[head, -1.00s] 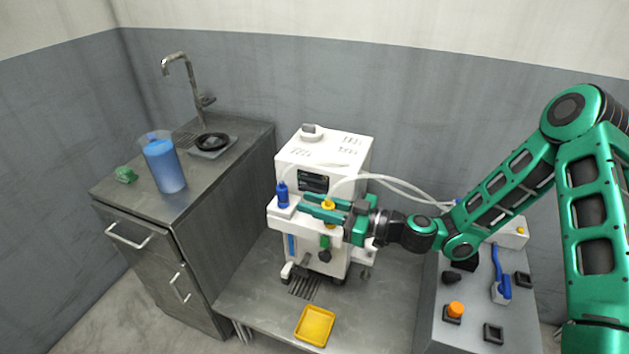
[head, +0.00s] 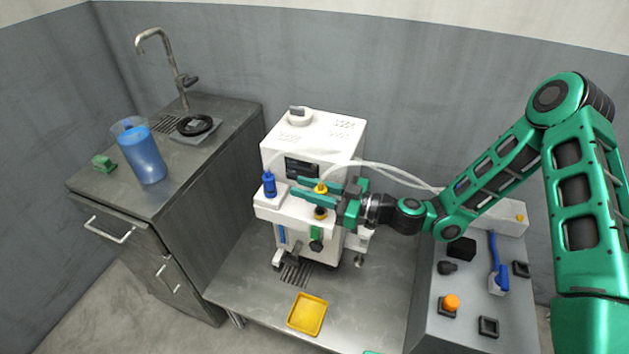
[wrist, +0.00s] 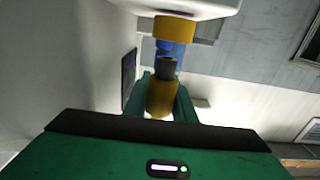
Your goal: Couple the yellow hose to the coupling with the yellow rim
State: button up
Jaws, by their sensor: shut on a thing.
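The yellow hose end (head: 321,188) is held upright between the fingers of my gripper (head: 313,191), in front of the white machine. In the wrist view its yellow body (wrist: 160,98) sits between the green fingers, with its dark tip (wrist: 166,68) sticking out towards a yellow rim (wrist: 174,29). That rim appears to be the coupling's, against the white ledge. A gap shows between tip and rim. In the head view the coupling (head: 320,212) appears directly below the hose end. Exact alignment is hard to tell.
A blue hose end (head: 269,184) stands on the machine's (head: 315,135) ledge, left of my fingers. A green fitting (head: 315,233) is low on the machine's front. A yellow tray (head: 307,314) lies on the bench. Pale hoses run to the right behind my gripper.

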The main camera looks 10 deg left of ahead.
jog(key=shift+f, duration=1.05)
dwell(0.7)
jog(key=shift+f, duration=0.6)
jog(key=o, duration=0.8)
jog(key=shift+d, duration=0.1)
jog(key=d, duration=0.3)
jog(key=s+d, duration=0.1)
jog(key=d, duration=0.6)
jog(key=shift+s+d, duration=0.3)
jog(key=shift+d, duration=0.1)
